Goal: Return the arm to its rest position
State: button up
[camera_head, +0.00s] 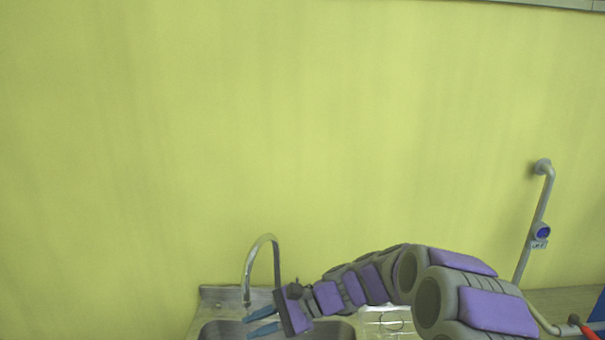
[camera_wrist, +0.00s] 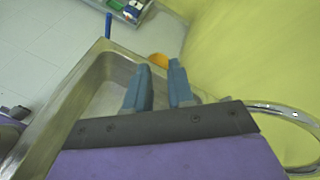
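My arm reaches from the lower right towards the left in the head view, in front of a yellow-green wall. My gripper (camera_head: 262,321) is at its left end, over the metal sink (camera_head: 205,328) and just below the curved tap (camera_head: 262,239). In the wrist view my gripper (camera_wrist: 158,86) shows two blue fingers with a gap between them. Nothing is held between them. The sink also shows in the wrist view (camera_wrist: 93,75), beneath and beyond the fingers.
The tap (camera_wrist: 285,110) curves close to my gripper on the right in the wrist view. An orange round thing (camera_wrist: 158,60) lies past the fingertips. Pale tiled floor (camera_wrist: 45,40) lies beyond the sink.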

jog(key=s+d+n+h, duration=0.3)
jog(key=s+d, duration=0.3)
jog(key=s, duration=0.5)
jog(key=s+d+f+n+g+h, duration=0.1)
jog(key=s+d+n+h, duration=0.2)
jog(key=s, duration=0.8)
jog(key=d+h, duration=0.2)
jog(key=shift+s+d+n, duration=0.3)
jog(key=shift+d+n, duration=0.1)
jog(key=s+d+h, duration=0.1)
jog(key=s+d, duration=0.2)
jog(key=s+d+f+n+h, duration=0.1)
jog(key=s+d+h, duration=0.1)
jog(key=s+d, duration=0.1)
jog(key=s+d+n+t+h, duration=0.1)
jog(key=s+d+h, duration=0.1)
jog(key=d, duration=0.3)
jog(key=shift+s+f, duration=0.3)
jog(key=shift+s, duration=0.55)
jog(key=shift+o, duration=0.8)
jog(key=shift+s+d, duration=0.15)
jog(key=shift+d, duration=0.05)
jog(key=shift+o, duration=1)
